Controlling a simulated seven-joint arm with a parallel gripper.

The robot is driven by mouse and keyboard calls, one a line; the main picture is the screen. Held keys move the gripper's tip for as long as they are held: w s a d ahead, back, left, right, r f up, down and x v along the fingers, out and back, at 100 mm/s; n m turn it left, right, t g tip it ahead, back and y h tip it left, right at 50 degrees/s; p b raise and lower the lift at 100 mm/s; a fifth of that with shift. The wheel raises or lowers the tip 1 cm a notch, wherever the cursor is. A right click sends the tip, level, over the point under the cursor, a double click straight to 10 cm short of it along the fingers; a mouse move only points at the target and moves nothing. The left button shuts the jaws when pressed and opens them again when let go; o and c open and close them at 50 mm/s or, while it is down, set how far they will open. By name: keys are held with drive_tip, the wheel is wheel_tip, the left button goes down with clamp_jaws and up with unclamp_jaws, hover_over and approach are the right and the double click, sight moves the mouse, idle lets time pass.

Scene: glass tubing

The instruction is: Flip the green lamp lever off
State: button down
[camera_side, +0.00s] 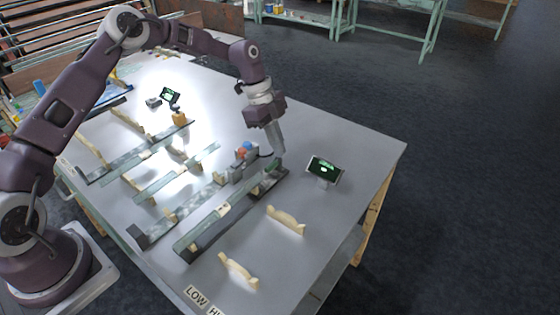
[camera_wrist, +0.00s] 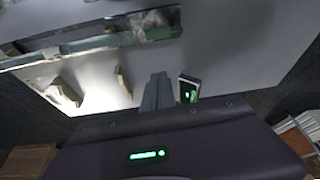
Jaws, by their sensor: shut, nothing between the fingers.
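A grey block with a red knob and a blue knob (camera_side: 247,146) stands on the table in the side view. A green part (camera_side: 271,165) sits just right of it, at the far end of a long dark rail; I cannot tell whether it is the green lamp lever or which way that lever is set. My gripper (camera_side: 277,161) points down, shut and empty, right beside this green part; whether they touch is unclear. In the wrist view the shut fingers of my gripper (camera_wrist: 158,78) show at the middle, with a green-ended bar (camera_wrist: 158,34) above them.
A small screen with green marks (camera_side: 324,168) stands on the table to the right of my gripper. Pale wooden supports (camera_side: 286,219) stand toward the near edge. Long rails with glass tubing (camera_side: 225,215) run across the table at left. The table's right corner is clear.

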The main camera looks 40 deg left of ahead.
drive_tip(key=shift+v, duration=1.85)
drive_tip(key=s+d+r+n+t+y, duration=0.15)
drive_tip(key=s+r+n+y, duration=0.4)
drive_tip(key=s+r, duration=1.05)
drive_tip(key=s+r+n+t, duration=0.1)
drive_tip(key=s+n+t, duration=0.1)
drive_tip(key=s+n, duration=0.4)
drive_tip(key=s+a+r+n+t+h, duration=0.1)
drive_tip(key=s+n, duration=0.4)
drive_tip(key=s, duration=0.9)
drive_tip(key=shift+s+a+r+n+t, duration=0.25)
drive_tip(key=shift+s+a+n+t, duration=0.05)
drive_tip(key=shift+s+n+t, duration=0.1)
